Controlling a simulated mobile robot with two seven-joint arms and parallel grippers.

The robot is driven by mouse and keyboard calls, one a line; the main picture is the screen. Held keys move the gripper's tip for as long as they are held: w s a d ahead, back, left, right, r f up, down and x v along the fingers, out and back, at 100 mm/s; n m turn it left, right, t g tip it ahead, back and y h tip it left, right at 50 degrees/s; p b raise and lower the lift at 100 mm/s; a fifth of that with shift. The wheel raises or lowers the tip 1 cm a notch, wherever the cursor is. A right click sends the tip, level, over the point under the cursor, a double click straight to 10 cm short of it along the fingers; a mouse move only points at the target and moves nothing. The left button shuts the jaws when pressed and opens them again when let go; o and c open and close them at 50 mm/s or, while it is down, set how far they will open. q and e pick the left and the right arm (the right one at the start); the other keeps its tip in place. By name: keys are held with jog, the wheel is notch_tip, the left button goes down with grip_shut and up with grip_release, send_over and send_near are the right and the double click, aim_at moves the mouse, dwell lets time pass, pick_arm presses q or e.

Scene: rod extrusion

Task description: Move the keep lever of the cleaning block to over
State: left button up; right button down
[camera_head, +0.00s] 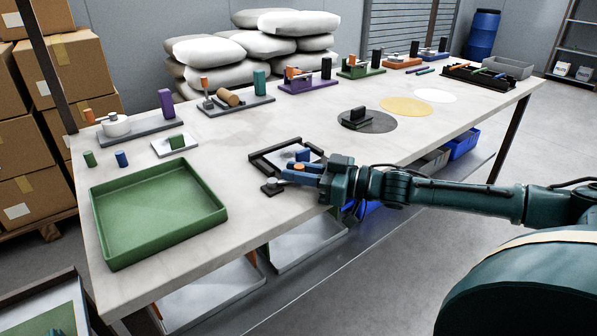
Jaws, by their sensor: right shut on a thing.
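My right gripper (302,176) reaches in from the right over the front of the table. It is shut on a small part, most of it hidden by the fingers. A small orange tip (299,167) shows right at the jaws, and this looks like the keep lever. A small dark block (271,187) sits just left of the fingers. Behind the gripper, a black-framed tray (262,166) holds a small blue block (303,154). I cannot tell for sure which of these is the cleaning block, nor the lever's position. My left gripper is not in view.
A green tray (158,215) fills the table's front left. Several stations stand along the back, among them a purple one (308,84) and a green one (361,69). A dark disc (382,124) and a yellow disc (405,107) lie to the right. Table between is clear.

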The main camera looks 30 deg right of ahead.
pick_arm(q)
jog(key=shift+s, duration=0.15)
pick_arm(e)
jog(key=c, duration=1.4)
grip_release()
jog(key=shift+o, duration=0.2)
jog(key=shift+s+d+f, duration=0.1)
jog(key=shift+s+d, duration=0.3)
jog(key=shift+s, duration=0.05)
pick_arm(q)
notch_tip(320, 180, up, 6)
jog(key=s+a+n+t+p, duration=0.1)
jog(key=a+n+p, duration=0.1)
jog(key=p, duration=0.3)
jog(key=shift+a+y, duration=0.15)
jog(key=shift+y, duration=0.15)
pick_arm(e)
jog(key=v, duration=1.2)
